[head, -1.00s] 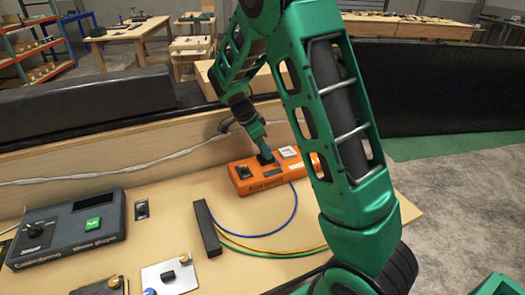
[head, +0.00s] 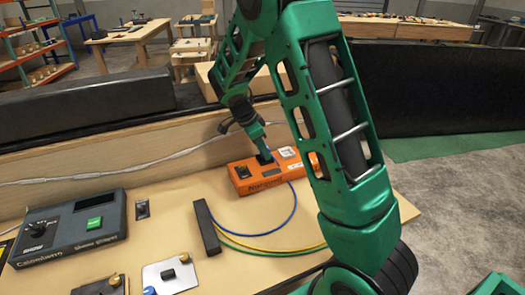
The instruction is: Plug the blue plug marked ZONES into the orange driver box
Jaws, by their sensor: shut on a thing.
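The orange driver box (head: 255,184) stands on the workbench near its back edge, right of the middle. My gripper (head: 266,158) is above it, reaching down to its top face. It is shut on the blue plug, which is too small and too covered by the fingers to make out; its ZONES marking cannot be read. A blue cable (head: 293,212) curves from the box's right side down to a dark bar (head: 208,229). I cannot tell whether the plug is seated in the box or only touching it.
Yellow and green cables (head: 275,247) run right from the dark bar behind my arm. A grey console (head: 70,228) with a green button stands at the left. A metal plate with knobs (head: 172,275) lies at the front. A low wooden wall (head: 110,155) bounds the back.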

